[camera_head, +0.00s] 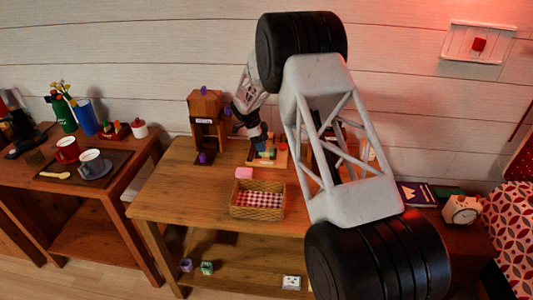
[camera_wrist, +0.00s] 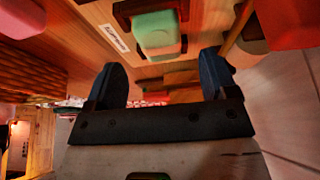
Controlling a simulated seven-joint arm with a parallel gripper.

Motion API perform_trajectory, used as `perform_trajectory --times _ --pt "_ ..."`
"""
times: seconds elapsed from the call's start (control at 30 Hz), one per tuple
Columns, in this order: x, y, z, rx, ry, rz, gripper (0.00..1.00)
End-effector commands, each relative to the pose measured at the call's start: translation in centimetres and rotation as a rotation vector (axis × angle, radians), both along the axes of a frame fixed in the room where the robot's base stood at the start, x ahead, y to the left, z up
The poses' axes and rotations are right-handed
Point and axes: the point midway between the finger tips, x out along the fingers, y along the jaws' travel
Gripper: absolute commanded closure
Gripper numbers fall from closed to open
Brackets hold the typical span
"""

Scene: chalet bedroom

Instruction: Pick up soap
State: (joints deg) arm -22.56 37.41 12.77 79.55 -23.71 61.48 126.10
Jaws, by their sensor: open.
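No thing is plainly marked as soap. A pink rounded block (camera_head: 244,172) lies on the wooden table just behind the wicker basket; a pink block (camera_wrist: 22,18) at the upper left of the wrist view appears to be it. A labelled wooden board (camera_head: 280,158) holds small coloured blocks, among them a green rounded block (camera_wrist: 157,32) in a dark holder. I cannot tell which is the soap. My gripper (camera_head: 255,138) is low over the board. In the wrist view its dark fingers (camera_wrist: 163,82) are apart and empty, below the green block in the picture.
The wicker basket (camera_head: 257,213) with checked cloth stands in front of the board. A wooden dispenser (camera_head: 205,110) stands to the left. My arm hides the table's right part. The table's front left is clear.

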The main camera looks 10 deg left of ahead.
Motion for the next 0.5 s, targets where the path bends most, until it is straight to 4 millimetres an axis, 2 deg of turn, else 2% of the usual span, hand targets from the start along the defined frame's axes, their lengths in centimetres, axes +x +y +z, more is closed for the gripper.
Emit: perform_trajectory --times 0.3,0.5 --pt "0.1 -1.3 -3.3 0.0 0.001 0.0 0.21" --pt "0.1 -1.6 -3.8 0.0 0.0 0.0 0.21"
